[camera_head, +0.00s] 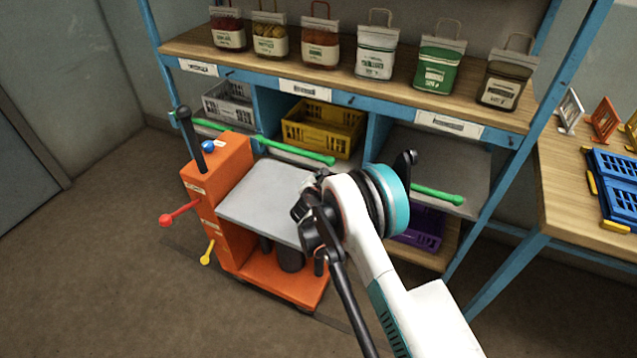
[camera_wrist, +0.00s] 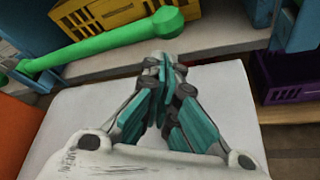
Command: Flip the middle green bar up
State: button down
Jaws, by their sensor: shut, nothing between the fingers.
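The middle green bar (camera_head: 295,151) lies low across the front of the middle shelf bay, below the yellow crate. It also shows in the wrist view (camera_wrist: 100,42), running from lower left up to a thick knob end at the upper right. My gripper (camera_wrist: 163,62) is shut and empty in the wrist view, its fingertips just below and near the bar's knob end. Whether the tips touch the bar cannot be told. In the head view my arm hides most of the gripper, over the right part of the grey platform.
An orange cart (camera_head: 215,172) with a grey platform (camera_head: 265,190) stands before the shelf. A left green bar (camera_head: 209,125) and a right green bar (camera_head: 438,195) front the other bays. A yellow crate (camera_head: 322,128) sits behind the middle bar. A purple crate (camera_head: 424,232) is lower right.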

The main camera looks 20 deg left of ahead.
jog(key=b+x, duration=0.1)
jog(key=x, duration=0.4)
dwell(0.3)
